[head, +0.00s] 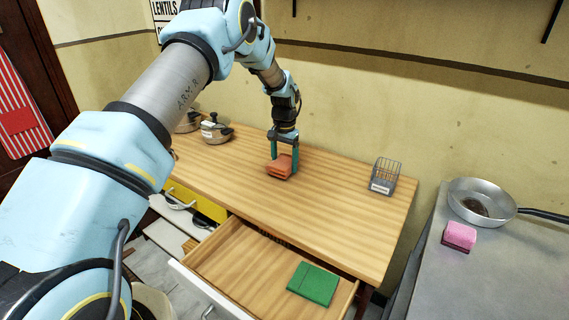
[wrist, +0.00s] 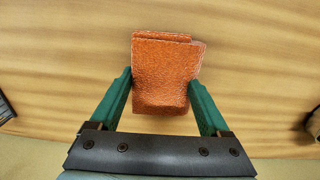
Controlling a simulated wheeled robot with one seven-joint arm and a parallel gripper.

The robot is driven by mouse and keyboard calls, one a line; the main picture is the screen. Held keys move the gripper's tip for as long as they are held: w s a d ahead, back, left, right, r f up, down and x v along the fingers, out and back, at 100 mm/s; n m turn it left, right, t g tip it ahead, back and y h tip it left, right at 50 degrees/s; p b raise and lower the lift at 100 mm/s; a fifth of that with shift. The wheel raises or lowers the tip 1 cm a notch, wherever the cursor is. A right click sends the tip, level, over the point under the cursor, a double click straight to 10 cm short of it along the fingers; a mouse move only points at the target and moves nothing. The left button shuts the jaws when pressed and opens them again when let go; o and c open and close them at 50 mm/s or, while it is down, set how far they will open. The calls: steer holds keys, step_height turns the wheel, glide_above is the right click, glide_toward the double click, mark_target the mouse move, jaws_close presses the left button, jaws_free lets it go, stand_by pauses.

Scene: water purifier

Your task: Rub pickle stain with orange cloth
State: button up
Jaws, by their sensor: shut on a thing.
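The orange cloth (head: 279,168) is folded and sits between the green fingers of my gripper (head: 284,170), at or just above the wooden counter top (head: 335,225). In the wrist view the cloth (wrist: 165,65) fills the gap between the two fingers (wrist: 160,85), which are shut on it. I cannot tell whether the cloth touches the wood. No stain shows on the bare counter around it; anything under the cloth is hidden. A dark brown patch (head: 475,206) lies inside the metal pan (head: 499,214) at the right.
A wire basket (head: 386,177) stands at the counter's right end, and lidded pots (head: 216,131) at its left. An open drawer (head: 235,258) below holds a green cloth (head: 314,284). A pink sponge (head: 459,236) lies near the pan on the grey surface (head: 480,290). The counter's middle is clear.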

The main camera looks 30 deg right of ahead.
step_height(320, 180, up, 2)
steer(key=shift+r, duration=0.2)
steer(key=shift+r+p, duration=0.2)
steer(key=shift+p, duration=0.2)
steer(key=shift+r+p, duration=1.1)
steer(key=shift+r, duration=1.2)
